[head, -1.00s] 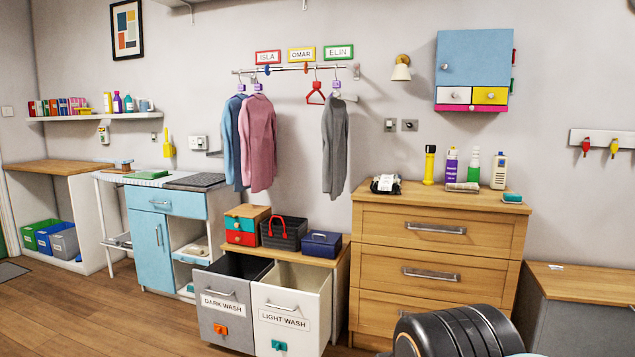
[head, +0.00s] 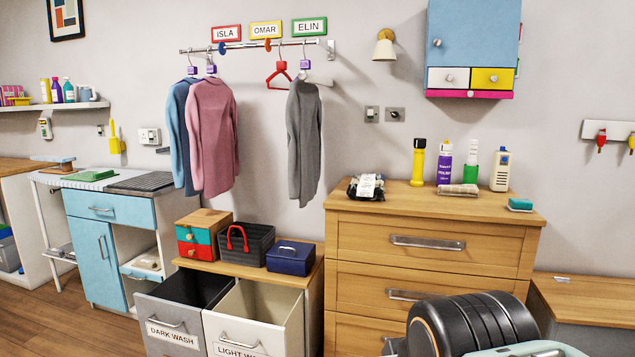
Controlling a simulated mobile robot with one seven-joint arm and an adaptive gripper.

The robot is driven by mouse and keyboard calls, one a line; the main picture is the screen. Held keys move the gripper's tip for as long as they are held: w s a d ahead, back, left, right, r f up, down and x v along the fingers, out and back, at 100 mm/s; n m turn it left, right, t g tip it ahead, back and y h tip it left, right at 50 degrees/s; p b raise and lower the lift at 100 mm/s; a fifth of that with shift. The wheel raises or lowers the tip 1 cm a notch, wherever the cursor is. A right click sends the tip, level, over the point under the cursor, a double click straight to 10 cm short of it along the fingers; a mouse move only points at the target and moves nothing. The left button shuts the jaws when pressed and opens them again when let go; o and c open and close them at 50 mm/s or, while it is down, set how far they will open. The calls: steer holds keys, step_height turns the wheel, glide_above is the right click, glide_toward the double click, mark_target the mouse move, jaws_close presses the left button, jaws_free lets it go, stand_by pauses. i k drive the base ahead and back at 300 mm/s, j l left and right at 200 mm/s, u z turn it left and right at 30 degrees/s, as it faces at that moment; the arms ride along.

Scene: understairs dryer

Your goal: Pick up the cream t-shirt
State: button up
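I cannot make out a cream t-shirt for certain in the head view. A small pale item (head: 148,262) lies in the open shelf of the blue cabinet, too small to tell what it is. The light wash bin (head: 262,312) is pulled open, and its visible inside is cream; its bottom is hidden. The dark wash bin (head: 178,312) beside it is also open. A blue garment (head: 178,130), a pink garment (head: 212,145) and a grey garment (head: 303,140) hang on the rail. My gripper is not in view; only a dark part of my arm shows at the lower right.
A black basket (head: 246,246) and blue box (head: 291,258) stand above the bins. Some wooden floor (head: 75,320) is clear at lower left.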

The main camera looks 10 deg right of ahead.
mark_target(369, 183)
steer(key=i+l+z, duration=0.1)
steer(key=i+l, duration=0.15)
steer(key=i, duration=0.25)
steer(key=i+l+z, duration=0.1)
steer(key=i, duration=0.4)
